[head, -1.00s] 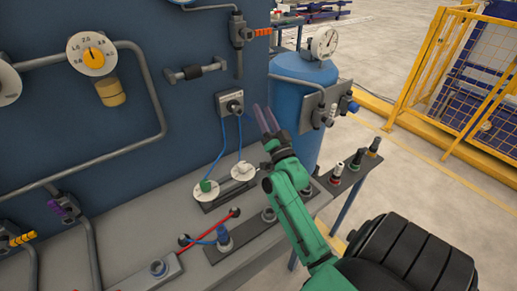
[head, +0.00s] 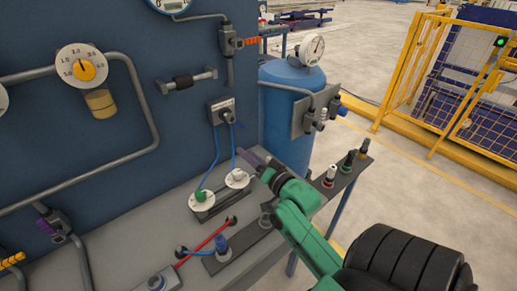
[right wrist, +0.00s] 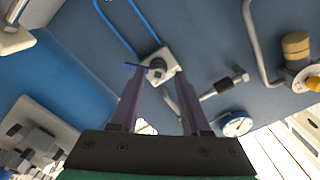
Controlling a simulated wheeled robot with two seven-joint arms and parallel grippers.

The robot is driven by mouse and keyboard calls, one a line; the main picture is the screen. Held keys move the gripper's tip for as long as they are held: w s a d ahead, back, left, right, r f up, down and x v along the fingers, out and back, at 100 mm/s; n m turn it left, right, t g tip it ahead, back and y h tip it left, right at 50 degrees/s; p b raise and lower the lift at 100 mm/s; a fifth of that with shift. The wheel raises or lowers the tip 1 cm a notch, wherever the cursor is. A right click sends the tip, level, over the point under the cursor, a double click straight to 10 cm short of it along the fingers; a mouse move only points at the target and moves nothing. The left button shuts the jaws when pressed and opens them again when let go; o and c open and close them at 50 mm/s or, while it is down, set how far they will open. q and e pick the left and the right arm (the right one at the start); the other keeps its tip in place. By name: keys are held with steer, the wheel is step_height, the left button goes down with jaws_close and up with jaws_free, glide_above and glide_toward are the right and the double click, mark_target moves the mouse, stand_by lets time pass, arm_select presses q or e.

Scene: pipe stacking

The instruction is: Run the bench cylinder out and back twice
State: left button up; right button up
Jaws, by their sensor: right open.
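A grey wall box with a dark round knob (head: 222,110) is on the blue panel. Two blue hoses run from it to two white round discs, one with a green fitting (head: 201,196), one with a white fitting (head: 237,178). The discs sit on a low grey body (head: 210,212) on the bench, which looks like the cylinder; I cannot see a rod on it. My right gripper (head: 249,158) is open and empty, below and right of the box. In the right wrist view the box (right wrist: 158,65) shows beyond and between the purple fingers (right wrist: 157,76). My left gripper is out of view.
A blue tank (head: 285,105) with a gauge (head: 312,48) stands behind my right arm. Several coloured fittings (head: 328,176) stand at the right end. Yellow fencing (head: 405,75) is beyond.

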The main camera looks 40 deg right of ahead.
mark_target(239, 125)
steer(key=d+n+b, duration=0.7)
steer(key=n+b, duration=0.2)
steer(key=n, duration=0.7)
steer(key=w, duration=0.4)
steer(key=w+p, duration=0.1)
steer(key=w, duration=0.4)
steer(key=w+p, duration=0.1)
steer(key=w, duration=0.3)
steer(key=shift+w+a+r, duration=0.15)
steer(key=shift+w+r, duration=0.2)
steer(key=shift+w+f, duration=0.1)
steer(key=shift+w, duration=0.3)
jaws_close()
